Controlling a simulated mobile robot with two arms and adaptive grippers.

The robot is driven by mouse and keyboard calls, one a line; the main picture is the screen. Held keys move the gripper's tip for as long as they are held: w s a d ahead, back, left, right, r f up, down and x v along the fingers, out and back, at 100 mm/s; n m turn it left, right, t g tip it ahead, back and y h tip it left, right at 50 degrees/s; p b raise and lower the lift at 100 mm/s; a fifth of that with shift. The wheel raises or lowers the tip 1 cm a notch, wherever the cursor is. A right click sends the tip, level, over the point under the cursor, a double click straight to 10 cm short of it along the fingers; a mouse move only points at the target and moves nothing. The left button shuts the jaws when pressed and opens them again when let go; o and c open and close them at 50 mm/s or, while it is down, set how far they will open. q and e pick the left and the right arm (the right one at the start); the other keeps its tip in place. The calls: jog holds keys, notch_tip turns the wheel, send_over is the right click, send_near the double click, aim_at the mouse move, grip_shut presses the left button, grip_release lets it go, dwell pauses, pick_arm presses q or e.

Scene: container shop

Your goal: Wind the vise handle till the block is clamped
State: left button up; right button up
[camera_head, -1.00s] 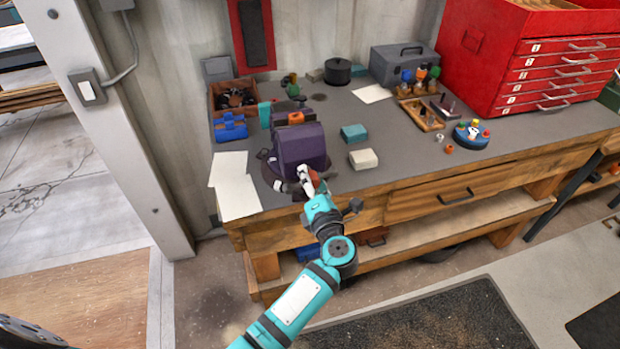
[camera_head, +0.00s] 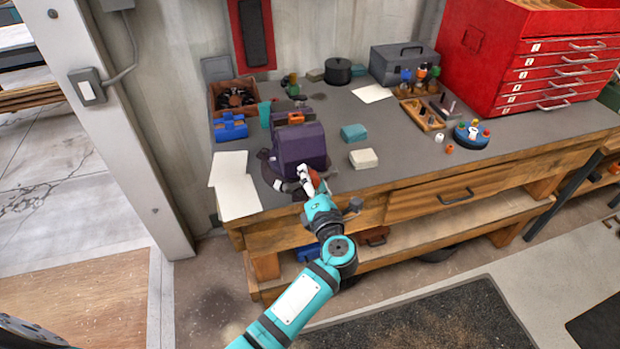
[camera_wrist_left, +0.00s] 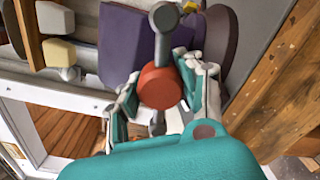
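The purple vise (camera_head: 298,146) stands at the bench's front edge; its body also shows in the left wrist view (camera_wrist_left: 128,42). An orange block (camera_head: 296,118) sits at its far side, by the jaws; any gap there cannot be made out. The vise handle is a grey bar with ball ends through a round red-orange hub (camera_wrist_left: 160,87), and stands nearly upright in the wrist view. My left gripper (camera_head: 308,180) is at the vise's near side. In the wrist view its fingers (camera_wrist_left: 160,92) lie on both sides of the hub and appear closed on it. My right gripper is out of view.
A blue caddy (camera_head: 230,127) and white sheets (camera_head: 236,187) lie left of the vise. Teal (camera_head: 354,133) and cream (camera_head: 363,158) blocks lie to its right. A red drawer chest (camera_head: 550,75) stands at the back right.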

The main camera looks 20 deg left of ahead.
pick_arm(q)
jog(key=o, duration=1.2)
jog(key=shift+s, duration=0.1)
jog(key=v, duration=0.7)
jog(key=shift+s+d, duration=0.2)
jog(key=shift+f, duration=0.1)
